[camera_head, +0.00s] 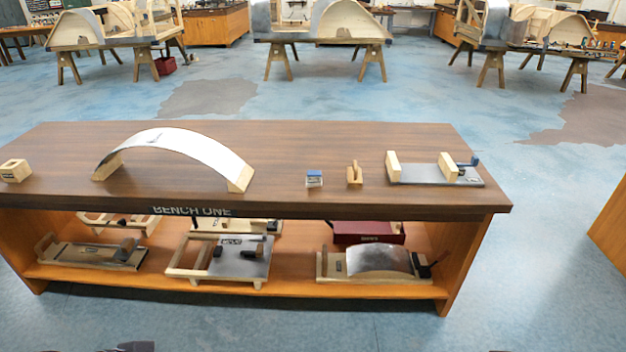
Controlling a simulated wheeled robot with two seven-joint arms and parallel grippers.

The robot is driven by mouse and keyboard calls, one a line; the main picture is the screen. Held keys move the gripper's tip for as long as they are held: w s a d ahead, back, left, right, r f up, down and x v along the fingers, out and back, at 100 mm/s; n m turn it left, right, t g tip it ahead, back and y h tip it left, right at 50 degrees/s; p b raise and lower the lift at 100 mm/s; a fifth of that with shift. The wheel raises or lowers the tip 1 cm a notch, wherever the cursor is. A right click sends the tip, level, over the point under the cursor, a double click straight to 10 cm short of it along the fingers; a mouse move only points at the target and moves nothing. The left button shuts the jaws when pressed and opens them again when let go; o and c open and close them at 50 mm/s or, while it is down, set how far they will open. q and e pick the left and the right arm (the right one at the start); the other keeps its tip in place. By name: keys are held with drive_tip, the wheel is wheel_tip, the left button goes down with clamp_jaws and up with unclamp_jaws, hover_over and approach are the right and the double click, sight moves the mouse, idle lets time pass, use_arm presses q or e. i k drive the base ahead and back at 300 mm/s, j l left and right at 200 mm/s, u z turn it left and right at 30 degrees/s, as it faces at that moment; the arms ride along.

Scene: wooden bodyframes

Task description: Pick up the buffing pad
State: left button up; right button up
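No label marks the buffing pad. A small block with a blue top and pale lower part (314,178) stands near the front edge of the bench top and may be the pad, but I cannot tell for sure. A small wooden piece with an upright handle (354,174) stands just right of it. Both rest on the brown bench (280,140), apart from each other. No gripper fingers show.
A curved metal panel on wooden supports (185,143) stands left of the blocks. A clamp fixture (420,173) is at right, a wooden block (15,171) at far left. The shelf below holds several fixtures and a dark red box (368,232). Floor in front is clear.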

sight(314, 179)
drive_tip(key=i+j+z, duration=0.15)
drive_tip(key=i+j, duration=1.7)
drive_tip(key=j, duration=0.1)
